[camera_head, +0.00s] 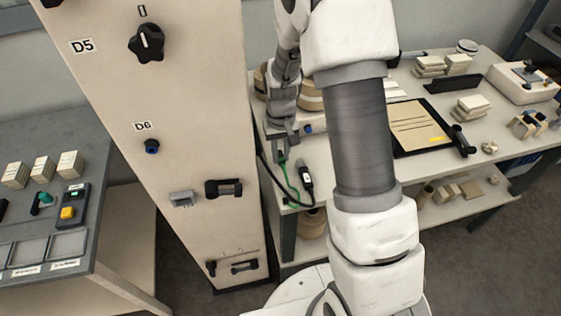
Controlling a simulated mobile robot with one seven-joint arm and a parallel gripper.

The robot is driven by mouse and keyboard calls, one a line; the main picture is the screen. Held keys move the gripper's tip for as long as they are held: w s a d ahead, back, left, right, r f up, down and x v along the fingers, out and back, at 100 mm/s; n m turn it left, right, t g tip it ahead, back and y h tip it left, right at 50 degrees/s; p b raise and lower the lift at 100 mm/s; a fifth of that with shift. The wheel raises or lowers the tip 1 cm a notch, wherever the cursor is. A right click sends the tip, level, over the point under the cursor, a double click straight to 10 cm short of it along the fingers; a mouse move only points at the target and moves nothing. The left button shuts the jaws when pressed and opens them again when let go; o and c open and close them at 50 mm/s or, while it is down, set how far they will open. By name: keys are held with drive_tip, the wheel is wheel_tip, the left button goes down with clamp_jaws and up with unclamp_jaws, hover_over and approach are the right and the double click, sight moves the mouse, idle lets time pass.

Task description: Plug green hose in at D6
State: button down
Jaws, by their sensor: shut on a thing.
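The D6 label (142,126) is on the beige panel (190,110), with a round black port with a blue part (152,147) just below it. My gripper (281,149) is right of the panel, over the near left corner of the table, pointing down. It is shut on the upper end of the green hose (291,190), which hangs below the jaws and curves right at its bottom. The hose's tip is too small and partly hidden between the jaws. My gripper is well apart from the D6 port.
A black knob (147,43) by the D5 label sits above D6; a grey bracket (183,198) and black handle (223,188) are below it. The table (400,180) holds a black tray (424,150) and several stacks. A grey workbench (90,245) stands left.

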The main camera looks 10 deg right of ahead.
sight(284, 166)
drive_tip(key=d+r, duration=0.6)
drive_tip(key=d, duration=0.5)
drive_tip(key=a+f, duration=0.1)
drive_tip(key=a, duration=0.2)
drive_tip(key=s+a+f, duration=0.1)
drive_tip(key=a, duration=0.2)
drive_tip(key=s+a+f, duration=0.1)
drive_tip(key=a+f, duration=0.1)
drive_tip(key=a, duration=0.2)
drive_tip(key=shift+s+b, duration=0.2)
drive_tip(key=shift+b, duration=0.15)
drive_tip(key=shift+s+a+f, duration=0.2)
drive_tip(key=shift+a+f, duration=0.05)
drive_tip(key=shift+a, duration=0.1)
drive_tip(key=shift+s, duration=0.1)
